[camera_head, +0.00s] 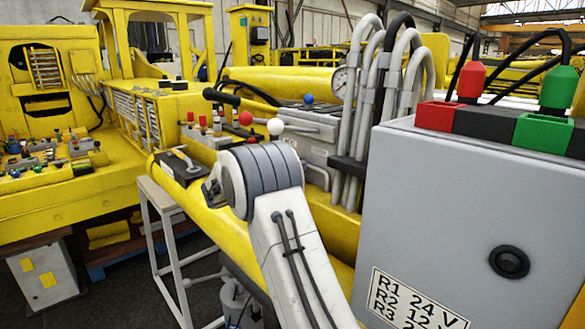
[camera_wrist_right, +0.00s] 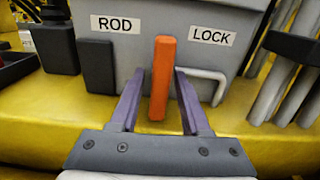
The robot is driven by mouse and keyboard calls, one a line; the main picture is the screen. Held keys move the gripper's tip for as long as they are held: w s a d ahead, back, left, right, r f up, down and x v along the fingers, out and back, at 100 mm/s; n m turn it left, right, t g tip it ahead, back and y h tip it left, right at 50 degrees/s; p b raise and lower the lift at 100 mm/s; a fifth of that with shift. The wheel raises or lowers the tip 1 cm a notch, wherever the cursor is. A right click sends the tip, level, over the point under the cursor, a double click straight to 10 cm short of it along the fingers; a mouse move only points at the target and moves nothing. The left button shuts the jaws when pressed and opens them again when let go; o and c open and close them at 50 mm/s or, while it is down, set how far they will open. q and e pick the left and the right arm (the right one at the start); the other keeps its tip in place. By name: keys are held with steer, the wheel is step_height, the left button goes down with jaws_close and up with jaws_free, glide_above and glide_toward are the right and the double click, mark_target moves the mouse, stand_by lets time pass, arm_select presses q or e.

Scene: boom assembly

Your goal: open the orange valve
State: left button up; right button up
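The orange valve (camera_wrist_right: 162,70) shows in the right wrist view as an upright orange bar on a grey block, between the labels ROD and LOCK. My right gripper (camera_wrist_right: 160,74) is open, with its two purple-grey fingers on either side of the bar and a gap visible at each side. I cannot tell how far the fingertips reach along the bar. In the head view my arm comes up from the bottom and its wrist blocks the view; the orange valve and the right fingers are hidden there. My left gripper is not in view.
A grey box (camera_head: 455,220) with red and green plugs stands close at the right. Grey hoses (camera_head: 365,110) rise behind the arm. Levers with red, white and blue knobs (camera_head: 275,127) stand near the wrist. A bent grey handle (camera_wrist_right: 208,85) sits just right of the valve.

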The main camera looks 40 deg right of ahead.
stand_by(0.3)
steer(key=a+b, duration=0.3)
steer(key=a, duration=0.7)
steer(key=shift+s+a+b, duration=0.2)
steer(key=shift+s+b, duration=0.1)
steer(key=shift+s, duration=0.1)
